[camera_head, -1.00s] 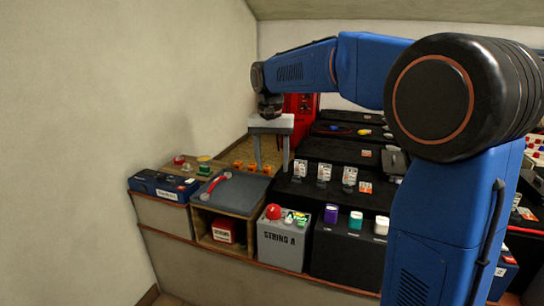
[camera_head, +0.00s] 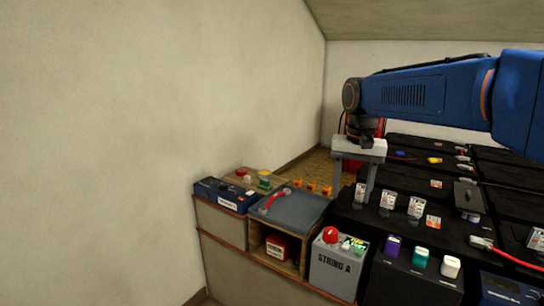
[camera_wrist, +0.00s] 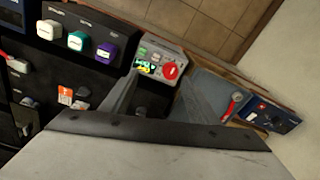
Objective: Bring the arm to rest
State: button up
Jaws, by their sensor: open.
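My blue arm (camera_head: 425,92) reaches in from the right edge of the head view. My gripper (camera_head: 353,200) hangs from its end with two grey fingers pointing down, set apart and with nothing between them. It is over the left part of the black battery tops, behind the grey STRING A box (camera_head: 337,263). Whether the fingertips touch anything I cannot tell.
A blue-grey panel with a red handle (camera_head: 273,200) and a blue box (camera_head: 225,195) are left of STRING A. Purple (camera_head: 393,246), green (camera_head: 420,257) and white (camera_head: 450,266) caps stand at the front. A plain wall (camera_head: 120,140) fills the left.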

jog(key=s+d+f+n+t, duration=0.1)
jog(key=s+f, duration=0.3)
jog(key=s, duration=0.4)
jog(key=s+d+f+n+t, duration=0.1)
jog(key=s+d+f, duration=0.1)
jog(key=s+f, duration=0.3)
jog(key=s+d+f+n+t, duration=0.2)
jog(key=s+f, duration=0.2)
jog(key=s, duration=0.9)
jog(key=shift+f, duration=0.3)
jog(key=shift+s, duration=0.1)
dwell(0.8)
